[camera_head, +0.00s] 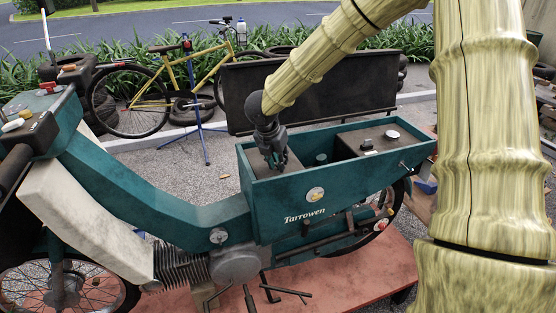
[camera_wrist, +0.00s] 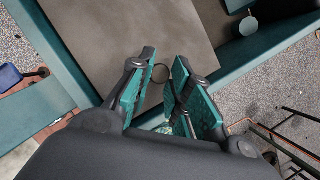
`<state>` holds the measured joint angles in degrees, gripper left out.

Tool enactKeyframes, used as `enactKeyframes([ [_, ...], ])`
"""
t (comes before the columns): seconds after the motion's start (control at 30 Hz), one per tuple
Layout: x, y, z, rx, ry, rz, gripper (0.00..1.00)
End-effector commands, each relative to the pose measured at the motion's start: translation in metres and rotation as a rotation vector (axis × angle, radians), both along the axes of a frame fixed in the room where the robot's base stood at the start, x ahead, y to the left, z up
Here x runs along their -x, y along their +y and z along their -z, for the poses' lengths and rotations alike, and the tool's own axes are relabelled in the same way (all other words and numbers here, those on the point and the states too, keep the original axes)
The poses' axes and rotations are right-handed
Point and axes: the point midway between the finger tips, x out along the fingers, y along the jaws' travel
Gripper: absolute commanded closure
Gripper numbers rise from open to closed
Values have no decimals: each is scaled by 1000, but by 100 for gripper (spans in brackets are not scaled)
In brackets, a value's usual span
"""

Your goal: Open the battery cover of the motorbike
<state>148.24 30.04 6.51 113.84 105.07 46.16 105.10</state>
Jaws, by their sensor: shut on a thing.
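The motorbike (camera_head: 150,185) is teal with a pale front panel. Its open teal box (camera_head: 365,175) holds a flat grey-brown cover, which I take to be the battery cover (camera_wrist: 125,35); it fills much of the wrist view. A small dark ring (camera_wrist: 164,70) shows at the cover's near edge. My gripper (camera_head: 277,162) reaches down into the left part of the box. In the wrist view my gripper's teal-padded fingers (camera_wrist: 168,88) are close around the ring and shut on it. The fingers hide part of the ring. I cannot tell whether the cover is raised.
The box's right part has a dark panel with a silver cap (camera_head: 392,134). A round teal post (camera_head: 321,158) stands mid-box. A dark raised panel (camera_head: 320,90) is behind the box. A yellow bicycle (camera_head: 180,75) on a blue stand (camera_head: 202,135) is farther back.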

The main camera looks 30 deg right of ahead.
Motion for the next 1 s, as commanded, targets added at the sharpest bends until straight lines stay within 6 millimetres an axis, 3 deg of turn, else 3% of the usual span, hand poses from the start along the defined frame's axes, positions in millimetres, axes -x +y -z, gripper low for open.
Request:
enactKeyframes([
  [0.23, -7, -2, -23, -25, 99, 3, 100],
  [0.57, -24, -6, -51, -23, 94, 0, 100],
  [1.0, -75, -16, -93, -24, 91, -3, 100],
])
